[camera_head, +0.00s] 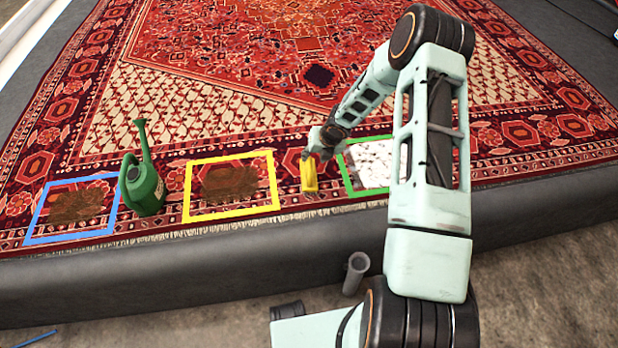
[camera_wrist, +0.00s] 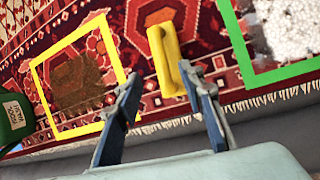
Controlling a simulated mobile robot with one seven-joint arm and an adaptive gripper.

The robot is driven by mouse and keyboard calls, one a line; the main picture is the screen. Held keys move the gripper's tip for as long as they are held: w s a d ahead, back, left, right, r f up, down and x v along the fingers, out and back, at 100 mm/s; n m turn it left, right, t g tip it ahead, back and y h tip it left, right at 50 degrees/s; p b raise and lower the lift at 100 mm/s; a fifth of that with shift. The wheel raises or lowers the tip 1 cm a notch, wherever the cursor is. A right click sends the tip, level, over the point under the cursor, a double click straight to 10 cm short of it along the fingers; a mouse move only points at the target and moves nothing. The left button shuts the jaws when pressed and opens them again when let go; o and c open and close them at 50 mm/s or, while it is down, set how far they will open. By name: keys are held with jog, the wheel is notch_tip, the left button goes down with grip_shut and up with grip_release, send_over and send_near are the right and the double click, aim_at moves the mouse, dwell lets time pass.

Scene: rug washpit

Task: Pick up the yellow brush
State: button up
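The yellow brush (camera_head: 309,175) lies on the red patterned rug, between the yellow frame and the green frame. In the wrist view the brush (camera_wrist: 167,62) lies lengthwise ahead of my gripper (camera_wrist: 168,88), its near end close to the right finger. My gripper's two blue-grey fingers are spread wide with nothing held between them. In the head view my gripper (camera_head: 318,158) is at the brush's far end, and its fingers are small and partly hidden. I cannot tell whether a finger touches the brush.
A green watering can (camera_head: 145,188) stands between the blue frame (camera_head: 36,222) and the yellow frame (camera_head: 187,190). Dark brown stains lie inside both. The green frame (camera_head: 362,192) holds a white foamy patch (camera_head: 372,165). The rug's fringed edge borders a dark ledge (camera_head: 200,270).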

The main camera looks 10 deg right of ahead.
aim_at(309, 165)
jog(key=b+x, duration=0.3)
jog(key=x, duration=0.7)
jog(key=shift+d+f, duration=0.1)
jog(key=shift+f, duration=0.1)
grip_shut()
